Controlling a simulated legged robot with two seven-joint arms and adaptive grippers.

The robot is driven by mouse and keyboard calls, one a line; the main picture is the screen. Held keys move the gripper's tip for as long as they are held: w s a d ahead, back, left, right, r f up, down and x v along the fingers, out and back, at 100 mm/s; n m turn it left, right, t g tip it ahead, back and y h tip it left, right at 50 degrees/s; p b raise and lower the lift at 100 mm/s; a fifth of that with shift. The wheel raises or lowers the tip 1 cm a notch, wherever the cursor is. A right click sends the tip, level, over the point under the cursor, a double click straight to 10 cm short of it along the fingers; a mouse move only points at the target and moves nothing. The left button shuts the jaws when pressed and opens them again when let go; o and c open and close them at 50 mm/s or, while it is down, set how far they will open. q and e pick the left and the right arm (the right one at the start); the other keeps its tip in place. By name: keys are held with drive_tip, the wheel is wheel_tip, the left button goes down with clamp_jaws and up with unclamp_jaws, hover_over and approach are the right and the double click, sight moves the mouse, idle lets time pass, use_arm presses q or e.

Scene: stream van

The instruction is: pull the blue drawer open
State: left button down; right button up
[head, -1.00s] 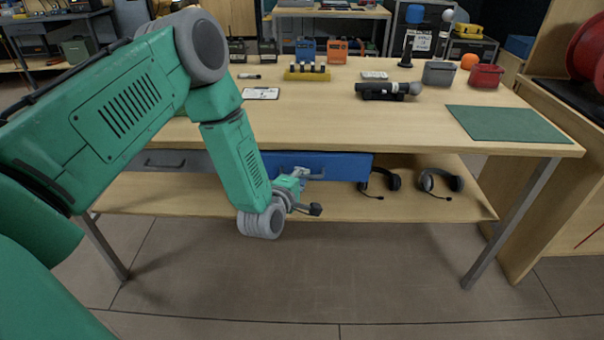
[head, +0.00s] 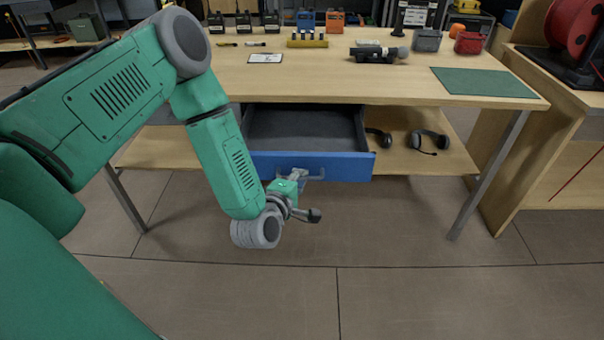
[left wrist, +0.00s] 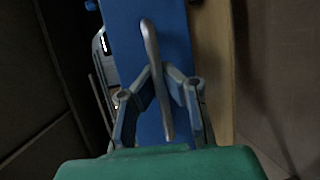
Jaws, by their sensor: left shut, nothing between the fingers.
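The blue drawer (head: 345,167) sits under the wooden table and stands open, its grey, empty-looking inside showing in the head view. Its front and bar handle (left wrist: 151,42) fill the middle of the left wrist view, where the drawer front (left wrist: 178,30) runs up and down the picture. My left gripper (head: 298,181) is at the handle in front of the drawer. In the left wrist view its fingers (left wrist: 160,70) are shut and converge at the handle bar. Whether they touch the bar is not clear. My right gripper is not in view.
The table top (head: 330,83) holds a microphone (head: 380,52), a green mat (head: 484,82) and several small devices. A headset (head: 430,142) lies on the lower shelf right of the drawer. The floor (head: 390,230) in front is clear. A wooden cabinet stands at the right.

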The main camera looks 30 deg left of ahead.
use_arm(q)
drive_tip(key=shift+s+f, duration=0.1)
drive_tip(key=shift+s, duration=0.1)
drive_tip(key=c, duration=2.3)
unclamp_jaws()
drive_tip(key=shift+d, duration=0.1)
drive_tip(key=o, duration=0.7)
drive_tip(key=shift+c, duration=0.2)
drive_tip(key=v, duration=1.2)
drive_tip(key=shift+w, duration=0.1)
